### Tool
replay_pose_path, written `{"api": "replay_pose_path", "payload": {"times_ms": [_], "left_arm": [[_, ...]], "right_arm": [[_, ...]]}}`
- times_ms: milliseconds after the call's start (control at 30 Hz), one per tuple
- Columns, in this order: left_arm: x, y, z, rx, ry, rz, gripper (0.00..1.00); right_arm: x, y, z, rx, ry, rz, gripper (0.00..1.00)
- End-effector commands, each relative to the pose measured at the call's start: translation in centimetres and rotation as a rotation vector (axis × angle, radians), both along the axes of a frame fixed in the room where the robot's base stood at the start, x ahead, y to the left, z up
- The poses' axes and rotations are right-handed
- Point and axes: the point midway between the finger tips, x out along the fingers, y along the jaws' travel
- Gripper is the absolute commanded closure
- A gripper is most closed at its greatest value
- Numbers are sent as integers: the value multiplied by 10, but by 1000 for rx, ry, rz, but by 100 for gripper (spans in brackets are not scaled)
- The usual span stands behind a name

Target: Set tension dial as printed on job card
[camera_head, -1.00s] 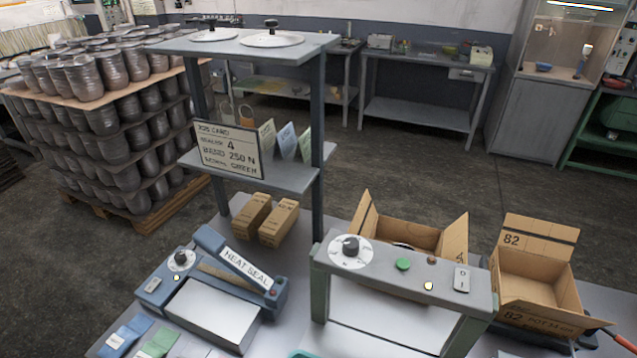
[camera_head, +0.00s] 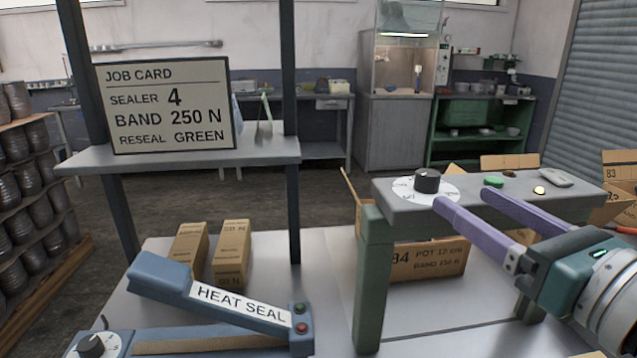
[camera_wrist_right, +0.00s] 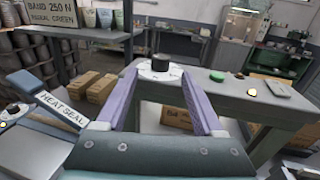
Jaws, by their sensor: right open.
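The job card (camera_head: 170,104) stands on the shelf at left and reads sealer 4, band 250 N, reseal green. The tension dial (camera_head: 427,182) is a black knob on a white round scale, on top of the grey-green band machine (camera_head: 375,270). The scale's printing is too small to read. My right gripper (camera_head: 460,198) is open, its purple fingers reaching in from the right towards the knob. In the right wrist view the knob (camera_wrist_right: 161,63) shows beyond and between the two fingertips, apart from them. My left gripper is out of view.
The blue heat sealer (camera_head: 210,300) with its own dial (camera_head: 92,346) is at front left. A green button (camera_head: 494,181) and a switch (camera_head: 555,178) sit on the machine top. A carton (camera_head: 425,263) stands behind the machine, and two small boxes (camera_head: 232,253) under the shelf.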

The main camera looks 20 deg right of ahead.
Motion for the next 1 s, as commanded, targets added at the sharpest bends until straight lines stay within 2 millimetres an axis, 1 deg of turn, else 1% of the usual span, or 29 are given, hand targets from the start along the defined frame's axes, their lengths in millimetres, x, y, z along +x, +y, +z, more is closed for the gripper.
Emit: {"api": "replay_pose_path", "payload": {"times_ms": [33, 267, 400, 500, 700, 967, 1000], "left_arm": [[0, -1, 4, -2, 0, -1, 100], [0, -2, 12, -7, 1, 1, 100], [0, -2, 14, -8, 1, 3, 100], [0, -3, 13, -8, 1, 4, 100], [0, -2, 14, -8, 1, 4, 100], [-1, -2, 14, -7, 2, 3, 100], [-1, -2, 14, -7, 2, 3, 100]], "right_arm": [[6, -1, 4, 3, -4, -3, 31], [45, -2, 5, 7, -4, -4, 31], [67, -3, 4, 8, -3, -5, 31], [79, -3, 3, 9, -3, -5, 31], [90, -3, 2, 9, -1, -4, 31], [91, -3, 2, 10, 0, -4, 31], [90, -3, 2, 10, 0, -4, 35]]}}
